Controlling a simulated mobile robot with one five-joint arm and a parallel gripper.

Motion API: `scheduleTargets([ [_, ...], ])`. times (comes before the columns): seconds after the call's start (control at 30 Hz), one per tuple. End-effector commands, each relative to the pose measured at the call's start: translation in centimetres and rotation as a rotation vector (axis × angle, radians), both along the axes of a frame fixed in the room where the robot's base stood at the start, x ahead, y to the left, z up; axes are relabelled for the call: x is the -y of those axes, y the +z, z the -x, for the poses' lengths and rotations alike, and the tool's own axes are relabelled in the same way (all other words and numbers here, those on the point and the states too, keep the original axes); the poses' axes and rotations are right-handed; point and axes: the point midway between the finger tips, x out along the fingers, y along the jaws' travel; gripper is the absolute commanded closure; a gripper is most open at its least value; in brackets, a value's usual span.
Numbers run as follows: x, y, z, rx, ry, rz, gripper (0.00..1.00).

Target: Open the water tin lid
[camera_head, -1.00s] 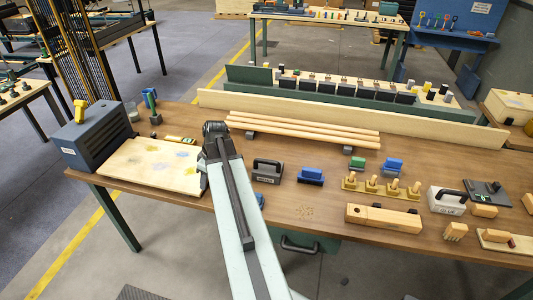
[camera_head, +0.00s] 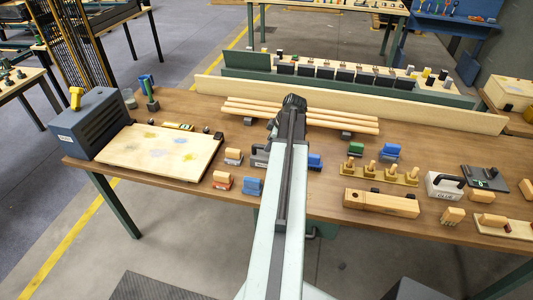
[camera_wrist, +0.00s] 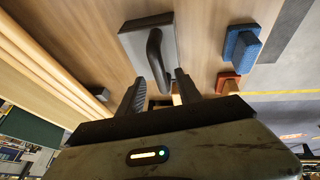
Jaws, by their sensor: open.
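The water tin is a grey box with a dark arched handle on its lid. The lid looks closed. My gripper (camera_wrist: 159,88) is open, with one dark finger on each side of the handle's near end. I cannot tell whether the fingers touch it. In the head view my gripper is hidden by my arm.
Blue and red-orange brushes (camera_head: 222,180) lie left of the tin, and a blue one (camera_head: 315,162) lies right. Pale wooden rods (camera_head: 245,108) lie behind. A white tin with a dark handle (camera_head: 444,185) stands farther right. A pale board (camera_head: 150,160) lies left.

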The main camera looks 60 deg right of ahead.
Motion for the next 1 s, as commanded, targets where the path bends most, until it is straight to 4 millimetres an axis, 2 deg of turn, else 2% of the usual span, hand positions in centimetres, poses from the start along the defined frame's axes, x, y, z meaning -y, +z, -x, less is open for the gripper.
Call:
scheduleTargets([
  [0.03, 0.12, -1.78, -0.46, 0.000, 0.001, 0.000, 0.59],
  [0.1, 0.15, -2.47, -0.89, 0.000, 0.001, 0.000, 0.59],
  [0.4, 0.15, -2.42, -1.13, 0.000, -0.001, 0.000, 0.59],
  [0.43, 0.15, -2.42, -1.13, 0.000, -0.001, 0.000, 0.64],
  [0.57, 0.16, -2.42, -1.11, 0.000, -0.001, 0.000, 1.00],
  [1.0, 0.10, -2.46, -1.04, -0.002, -0.001, -0.002, 1.00],
])
